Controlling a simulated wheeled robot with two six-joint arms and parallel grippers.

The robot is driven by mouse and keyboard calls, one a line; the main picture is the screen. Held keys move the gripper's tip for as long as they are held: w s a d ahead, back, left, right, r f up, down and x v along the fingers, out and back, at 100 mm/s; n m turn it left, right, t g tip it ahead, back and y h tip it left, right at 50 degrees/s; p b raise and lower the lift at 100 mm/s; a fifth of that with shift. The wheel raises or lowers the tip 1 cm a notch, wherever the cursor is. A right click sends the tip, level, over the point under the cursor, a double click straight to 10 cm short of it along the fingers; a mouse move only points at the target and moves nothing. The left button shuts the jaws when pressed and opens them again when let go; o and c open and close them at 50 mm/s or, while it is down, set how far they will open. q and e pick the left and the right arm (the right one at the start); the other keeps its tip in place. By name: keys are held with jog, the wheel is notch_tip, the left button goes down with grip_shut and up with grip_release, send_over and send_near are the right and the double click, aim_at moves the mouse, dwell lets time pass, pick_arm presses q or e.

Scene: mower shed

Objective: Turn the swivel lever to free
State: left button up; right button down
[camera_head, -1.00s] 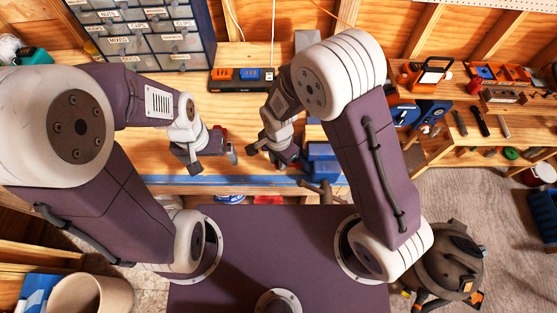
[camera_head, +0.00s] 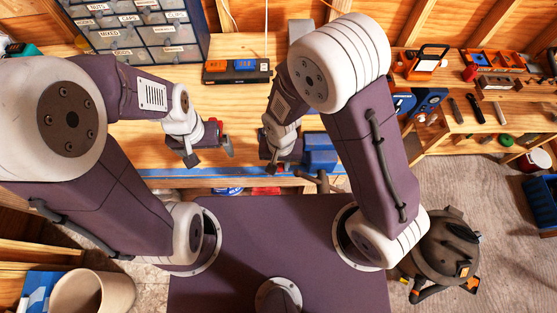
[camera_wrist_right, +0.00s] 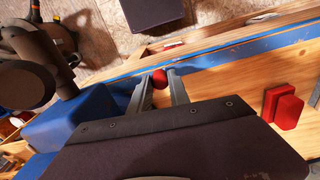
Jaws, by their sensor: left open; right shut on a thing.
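My right gripper (camera_head: 274,166) is at the bench's front edge, just left of the blue vise (camera_head: 320,153). In the right wrist view its two fingers (camera_wrist_right: 160,80) are on either side of a red knob (camera_wrist_right: 160,78), which looks like the end of the swivel lever. The gripper is shut on it. The lever's shaft is hidden, so I cannot tell its angle. The vise body also shows in the wrist view (camera_wrist_right: 75,122), close beside the fingers. My left gripper (camera_head: 208,158) is open above the bench, left of the right one, with a red object (camera_head: 227,146) beside it.
A dark tray with orange and blue items (camera_head: 237,71) lies farther back on the bench. A drawer cabinet (camera_head: 135,35) stands at the back left. The vise's dark handle (camera_head: 322,181) sticks out over the front edge. A side bench (camera_head: 470,130) holds tools.

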jog(key=shift+s+d+f+n, duration=0.35)
jog(key=shift+s+d+n, duration=0.05)
jog(key=shift+s+n, duration=0.1)
jog(key=shift+s, duration=0.1)
jog(key=c, duration=1.2)
grip_release()
jog(key=shift+a, duration=0.3)
jog(key=shift+d, duration=0.2)
jog(key=shift+r, duration=0.1)
notch_tip(320, 180, up, 10)
send_over(281, 168)
jog(key=shift+f, duration=0.2)
